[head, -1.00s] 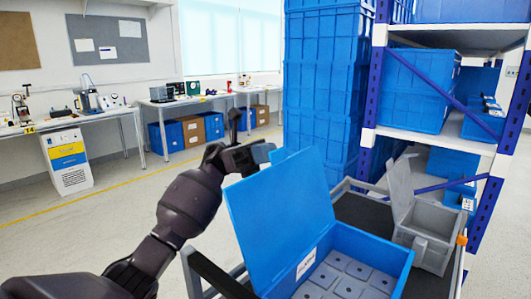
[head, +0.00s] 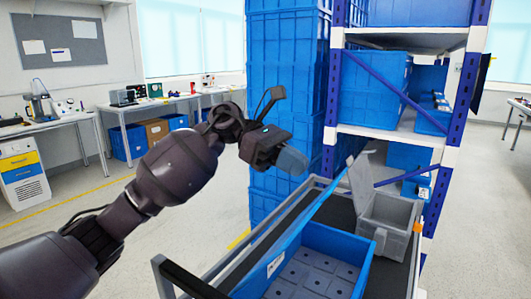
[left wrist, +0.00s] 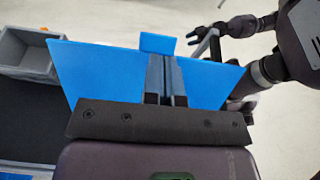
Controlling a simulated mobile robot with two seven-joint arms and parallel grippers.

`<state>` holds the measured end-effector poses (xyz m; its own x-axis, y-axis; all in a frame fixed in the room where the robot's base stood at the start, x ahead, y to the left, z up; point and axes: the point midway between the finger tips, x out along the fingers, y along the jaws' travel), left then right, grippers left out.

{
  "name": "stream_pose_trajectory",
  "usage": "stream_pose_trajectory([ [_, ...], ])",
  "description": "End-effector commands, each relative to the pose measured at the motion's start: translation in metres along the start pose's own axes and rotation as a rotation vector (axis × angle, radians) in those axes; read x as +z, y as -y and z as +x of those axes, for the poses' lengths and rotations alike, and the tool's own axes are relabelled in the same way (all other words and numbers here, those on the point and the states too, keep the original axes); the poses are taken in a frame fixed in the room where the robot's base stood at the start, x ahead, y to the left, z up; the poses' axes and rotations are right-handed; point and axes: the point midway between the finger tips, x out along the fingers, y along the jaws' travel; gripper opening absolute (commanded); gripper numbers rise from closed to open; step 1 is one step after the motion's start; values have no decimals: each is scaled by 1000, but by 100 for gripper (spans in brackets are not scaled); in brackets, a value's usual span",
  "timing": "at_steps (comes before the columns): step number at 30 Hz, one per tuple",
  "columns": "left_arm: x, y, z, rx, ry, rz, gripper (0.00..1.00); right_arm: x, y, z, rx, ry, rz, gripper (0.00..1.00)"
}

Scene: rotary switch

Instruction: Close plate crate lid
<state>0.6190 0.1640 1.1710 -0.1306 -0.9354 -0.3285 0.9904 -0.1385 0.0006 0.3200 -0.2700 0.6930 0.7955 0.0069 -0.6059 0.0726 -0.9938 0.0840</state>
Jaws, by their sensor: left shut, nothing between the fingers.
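The blue plate crate (head: 349,282) stands on the cart with grey plates inside. Its blue lid (head: 318,212) is open and stands up steeply, seen nearly edge-on in the head view. My left gripper (head: 292,160) is shut and empty, up and to the left of the lid's top edge. In the left wrist view its fingers (left wrist: 166,80) overlap the broad blue face of the lid (left wrist: 95,80); whether they touch it I cannot tell.
A grey crate (head: 388,222) with its lid up stands on the cart right of the blue crate. Tall stacked blue crates (head: 285,90) and a shelf rack (head: 425,140) rise behind. A black cart handle (head: 185,277) is at the front left. Floor at left is clear.

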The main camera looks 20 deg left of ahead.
Motion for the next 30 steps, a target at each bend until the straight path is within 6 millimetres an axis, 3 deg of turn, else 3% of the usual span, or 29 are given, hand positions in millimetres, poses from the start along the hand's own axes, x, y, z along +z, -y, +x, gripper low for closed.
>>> stream_pose_trajectory([
  [4, 7, 1, 31, 0, -143, 8, 0, -3, 0, -4, 2, -2, 2, 43],
  [13, -3, 1, 94, -1, -427, 8, 0, -16, 0, -7, 4, -25, 8, 43],
  [20, -23, 1, 139, -1, -645, 6, 0, -20, 0, -8, 6, -31, 11, 43],
  [30, -68, 0, 194, -2, -956, 2, 0, -13, -2, -8, 7, -19, 9, 43],
])
